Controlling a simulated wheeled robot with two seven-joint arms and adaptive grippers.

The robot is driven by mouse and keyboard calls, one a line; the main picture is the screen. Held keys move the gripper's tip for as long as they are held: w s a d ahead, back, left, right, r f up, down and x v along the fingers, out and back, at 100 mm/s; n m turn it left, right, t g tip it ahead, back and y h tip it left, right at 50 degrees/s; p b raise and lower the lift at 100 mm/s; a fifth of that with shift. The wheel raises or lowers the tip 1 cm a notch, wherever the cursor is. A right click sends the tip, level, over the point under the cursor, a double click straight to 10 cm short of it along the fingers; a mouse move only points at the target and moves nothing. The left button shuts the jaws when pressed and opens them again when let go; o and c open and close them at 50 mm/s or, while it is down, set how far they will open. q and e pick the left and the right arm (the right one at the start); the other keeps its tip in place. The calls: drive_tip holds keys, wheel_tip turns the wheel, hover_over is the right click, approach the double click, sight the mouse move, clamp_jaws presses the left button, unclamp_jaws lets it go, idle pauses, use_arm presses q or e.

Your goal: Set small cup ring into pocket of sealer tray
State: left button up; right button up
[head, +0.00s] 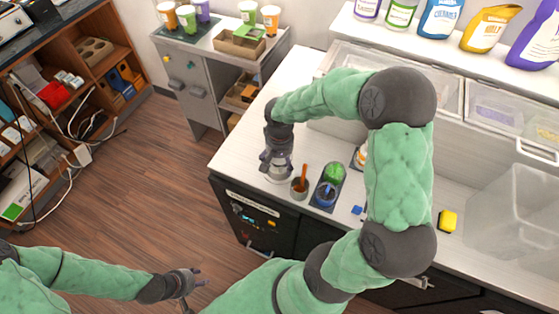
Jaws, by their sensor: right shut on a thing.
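My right gripper (277,166) points down over the left end of the white counter. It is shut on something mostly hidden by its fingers. A pale round edge (279,179) shows just below the fingertips; I cannot tell if it is the small cup ring. I cannot make out a sealer tray or its pocket for certain. My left gripper (194,285) is low over the floor, away from the counter, with its fingers apart and empty.
Right of my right gripper stand a small pot (299,188) with an orange-brown handle and a dark tray (319,203) with green and blue items. A yellow block (447,221) and a clear bin (511,212) are further right. A side cabinet (191,70) holds several cups.

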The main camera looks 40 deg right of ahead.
drive_tip(key=o, duration=1.3)
drive_tip(key=shift+f, duration=0.1)
drive_tip(key=shift+c, duration=0.2)
